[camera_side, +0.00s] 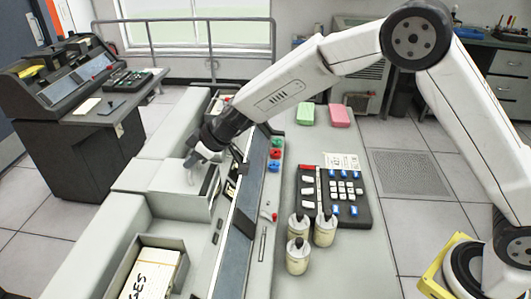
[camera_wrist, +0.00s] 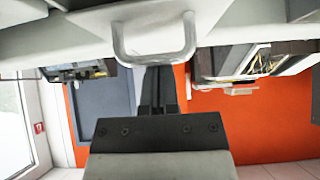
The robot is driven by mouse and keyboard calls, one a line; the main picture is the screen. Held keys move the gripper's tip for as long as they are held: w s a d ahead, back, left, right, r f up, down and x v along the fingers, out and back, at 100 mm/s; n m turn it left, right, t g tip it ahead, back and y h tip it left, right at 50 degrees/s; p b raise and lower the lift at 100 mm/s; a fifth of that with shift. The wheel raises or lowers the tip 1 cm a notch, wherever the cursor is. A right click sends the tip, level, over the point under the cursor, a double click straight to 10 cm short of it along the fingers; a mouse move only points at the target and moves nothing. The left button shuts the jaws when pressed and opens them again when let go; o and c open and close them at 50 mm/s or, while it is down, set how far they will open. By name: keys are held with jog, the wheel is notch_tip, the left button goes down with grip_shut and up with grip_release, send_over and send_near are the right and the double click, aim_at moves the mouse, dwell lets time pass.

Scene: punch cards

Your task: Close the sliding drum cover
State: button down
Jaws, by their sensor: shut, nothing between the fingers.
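The drum cover (camera_side: 178,176) is a pale grey-white lid on the boxy housing at left centre in the side view. It also shows as the pale surface (camera_wrist: 80,27) across the top of the wrist view. Its U-shaped handle (camera_wrist: 118,42) hangs from it there; in the side view the handle is small and partly hidden. My gripper (camera_side: 190,160) is at the cover, by the handle. In the wrist view my gripper (camera_wrist: 158,70) is shut and empty, its dark fingertips close to the handle. I cannot tell whether they touch it.
A dark open gap (camera_side: 211,182) shows at the housing's right side. A bin of cards (camera_side: 150,272) stands in front. Several bottles (camera_side: 298,256) and a keypad (camera_side: 345,190) are to the right. A dark console (camera_side: 70,90) stands at the back left.

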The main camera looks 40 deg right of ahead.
jog(key=shift+s+d+f, duration=0.1)
jog(key=shift+s+d, duration=0.8)
jog(key=shift+s, duration=0.05)
jog(key=shift+f, duration=0.1)
jog(key=shift+w+a+r, duration=0.3)
jog(key=shift+w+a, duration=0.45)
jog(key=shift+w+a+r, duration=0.3)
jog(key=shift+w+a, duration=0.4)
jog(key=shift+s+d+r, duration=0.1)
jog(key=shift+r, duration=0.2)
jog(key=v, duration=0.9)
jog(key=shift+s+d, duration=0.15)
jog(key=shift+r, duration=0.15)
jog(key=s+d+f+m+g+h, duration=0.1)
jog(key=s+d+f+m+h, duration=0.2)
jog(key=s+d, duration=0.7)
jog(key=s+d+f+m+g+h, duration=0.2)
jog(key=s+d+f+m, duration=0.4)
jog(key=s+d, duration=0.4)
jog(key=s+f+h, duration=0.1)
jog(key=s, duration=0.4)
jog(key=shift+d, duration=0.25)
